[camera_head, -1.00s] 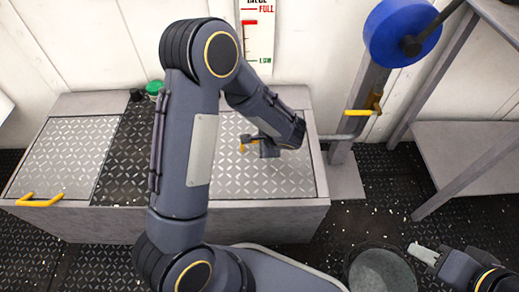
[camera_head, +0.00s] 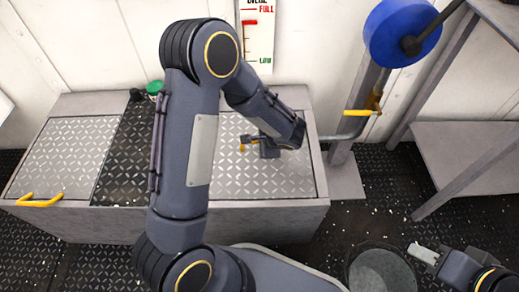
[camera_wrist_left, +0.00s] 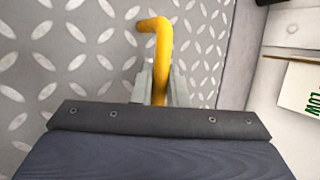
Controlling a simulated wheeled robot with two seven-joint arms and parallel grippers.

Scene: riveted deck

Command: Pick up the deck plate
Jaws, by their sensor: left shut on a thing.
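The deck plate (camera_head: 262,181) is a light grey diamond-tread panel lying in the right part of the bench top, partly hidden behind my left arm. A yellow bar handle stands on it; it shows in the left wrist view (camera_wrist_left: 160,32) and just beside the jaws in the head view (camera_head: 243,148). My left gripper (camera_head: 254,146) is shut on this handle, with a finger on each side of it in the left wrist view (camera_wrist_left: 160,85). My right gripper (camera_head: 423,253) is at the lower right, away from the plate; its fingers are too small to judge.
A second tread plate (camera_head: 66,155) with a yellow handle (camera_head: 40,200) lies at the bench's left. A dark tread strip (camera_head: 128,155) separates the two. A grey bucket (camera_head: 382,272) stands on the floor near my right gripper. A blue wheel (camera_head: 395,32) and a grey shelf (camera_head: 470,160) are at the right.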

